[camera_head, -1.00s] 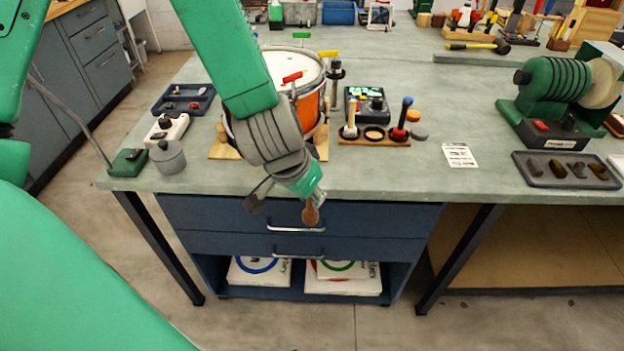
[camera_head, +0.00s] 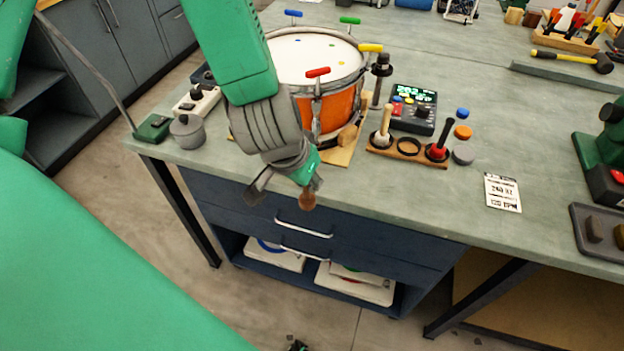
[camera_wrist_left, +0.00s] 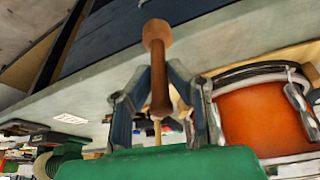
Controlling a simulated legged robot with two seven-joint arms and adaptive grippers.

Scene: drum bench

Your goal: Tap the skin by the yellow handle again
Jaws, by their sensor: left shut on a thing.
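The drum (camera_head: 340,108) has an orange shell and a pale skin (camera_head: 305,58) with small coloured dots. The yellow handle (camera_head: 370,47) is on the right of its rim; red (camera_head: 317,72), green (camera_head: 349,20) and blue (camera_head: 293,13) handles are around it. My left gripper (camera_head: 287,180) is shut on a wooden mallet (camera_head: 307,199), in front of the drum and apart from the skin. In the left wrist view the mallet (camera_wrist_left: 157,35) sits between the fingers (camera_wrist_left: 162,103), with the drum's orange side (camera_wrist_left: 262,118) to the right. My left arm hides part of the drum's left side.
A rack (camera_head: 408,148) with upright tools and a control box (camera_head: 413,109) stand right of the drum. A grey pot (camera_head: 187,131) and a green box (camera_head: 153,128) are left. A printed card (camera_head: 502,192) lies on clear bench top. Drawers (camera_head: 300,225) are below the front edge.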

